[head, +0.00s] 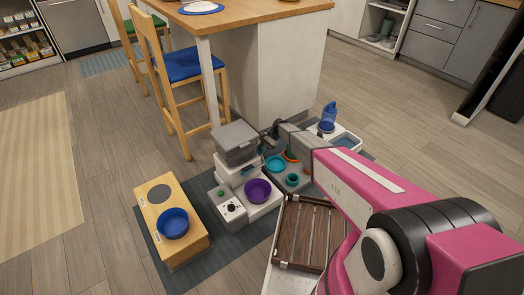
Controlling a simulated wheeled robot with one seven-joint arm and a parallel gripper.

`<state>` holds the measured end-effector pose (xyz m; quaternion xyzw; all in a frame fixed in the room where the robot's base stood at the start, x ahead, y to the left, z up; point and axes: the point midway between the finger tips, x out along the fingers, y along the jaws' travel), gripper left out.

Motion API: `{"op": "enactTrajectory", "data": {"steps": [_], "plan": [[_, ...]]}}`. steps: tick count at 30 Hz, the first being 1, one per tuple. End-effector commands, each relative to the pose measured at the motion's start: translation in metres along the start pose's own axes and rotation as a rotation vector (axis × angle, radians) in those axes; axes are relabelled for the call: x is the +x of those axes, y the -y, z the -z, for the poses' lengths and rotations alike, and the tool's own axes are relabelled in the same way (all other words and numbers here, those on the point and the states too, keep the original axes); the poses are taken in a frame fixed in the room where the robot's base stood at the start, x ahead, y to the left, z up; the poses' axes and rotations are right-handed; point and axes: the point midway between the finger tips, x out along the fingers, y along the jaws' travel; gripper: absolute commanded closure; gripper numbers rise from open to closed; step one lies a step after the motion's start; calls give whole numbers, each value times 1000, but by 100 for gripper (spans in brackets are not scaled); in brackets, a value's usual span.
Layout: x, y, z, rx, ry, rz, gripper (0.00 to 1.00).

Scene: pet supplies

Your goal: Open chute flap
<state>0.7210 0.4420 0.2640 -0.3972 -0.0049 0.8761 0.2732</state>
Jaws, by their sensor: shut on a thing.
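The feeder stands on the floor mat, with a grey lidded hopper (236,137) on a white body and a base (232,209) with a dial and a green button. A purple bowl (258,190) sits at its front. A small grey part (249,170) shows under the hopper, above the bowl; I cannot tell if it is the chute flap or how far it is open. My gripper (269,131) is small and partly hidden by my wrist, just right of the hopper. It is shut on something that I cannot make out.
A wooden stand (186,253) with a blue bowl (173,223) is left of the feeder. A grey tray with a teal bowl (277,163), a slatted crate (303,232) and a blue bottle (328,115) are to the right. A chair (176,85) and counter stand behind. Floor at left is clear.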

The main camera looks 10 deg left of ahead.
Motion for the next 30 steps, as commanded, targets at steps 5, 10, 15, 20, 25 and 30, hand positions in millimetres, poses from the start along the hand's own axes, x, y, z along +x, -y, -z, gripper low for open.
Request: {"op": "enactTrajectory", "data": {"steps": [5,10,15,20,25,30], "plan": [[-2,-7,-6,-65,-19,65,100],[-6,-18,-13,-162,-47,156,100],[-8,-32,-18,-276,-77,263,100],[-8,-44,-22,-385,-107,364,100],[-7,-59,-24,-500,-137,470,100],[-4,-73,-24,-615,-168,577,100]]}}
